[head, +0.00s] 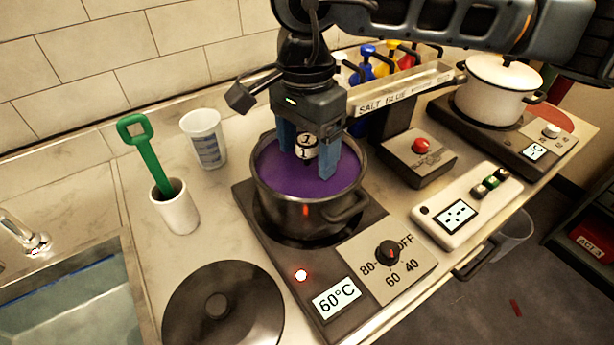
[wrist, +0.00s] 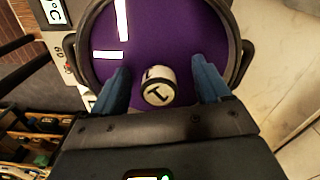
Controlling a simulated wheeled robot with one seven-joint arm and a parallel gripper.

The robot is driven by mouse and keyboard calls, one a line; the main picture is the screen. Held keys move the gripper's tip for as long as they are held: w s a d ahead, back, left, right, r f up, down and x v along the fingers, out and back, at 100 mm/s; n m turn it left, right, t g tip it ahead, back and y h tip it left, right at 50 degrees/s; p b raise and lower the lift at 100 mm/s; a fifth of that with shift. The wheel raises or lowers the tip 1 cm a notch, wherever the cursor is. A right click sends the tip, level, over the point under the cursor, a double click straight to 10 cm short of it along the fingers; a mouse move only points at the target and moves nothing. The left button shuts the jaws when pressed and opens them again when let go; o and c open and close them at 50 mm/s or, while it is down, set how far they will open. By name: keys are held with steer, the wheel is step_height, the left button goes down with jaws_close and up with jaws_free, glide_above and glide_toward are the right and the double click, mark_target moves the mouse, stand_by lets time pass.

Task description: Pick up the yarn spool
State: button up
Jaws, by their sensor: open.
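A small white cylinder with black marks, which looks like the yarn spool (head: 306,148), is at the purple liquid in the dark pot (head: 290,212). It also shows in the wrist view (wrist: 158,86), end face towards the camera. My gripper (head: 306,163) points down into the pot with its blue fingers open. In the wrist view my gripper (wrist: 160,66) has one finger on each side of the spool, with purple showing in both gaps. The fingertips reach down close to the liquid; I cannot tell whether they touch it.
The pot stands on a hot plate (head: 362,262) showing 60°C, its red light lit. A dark lid (head: 222,305) lies in front. A white cup (head: 204,138) and a holder (head: 175,208) with a green tool stand left. A bottle rack (head: 400,90) and white pot (head: 497,95) are right.

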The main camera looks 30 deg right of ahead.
mark_target(307, 172)
steer(key=shift+f, duration=1.2)
steer(key=shift+c, duration=0.3)
jaws_close()
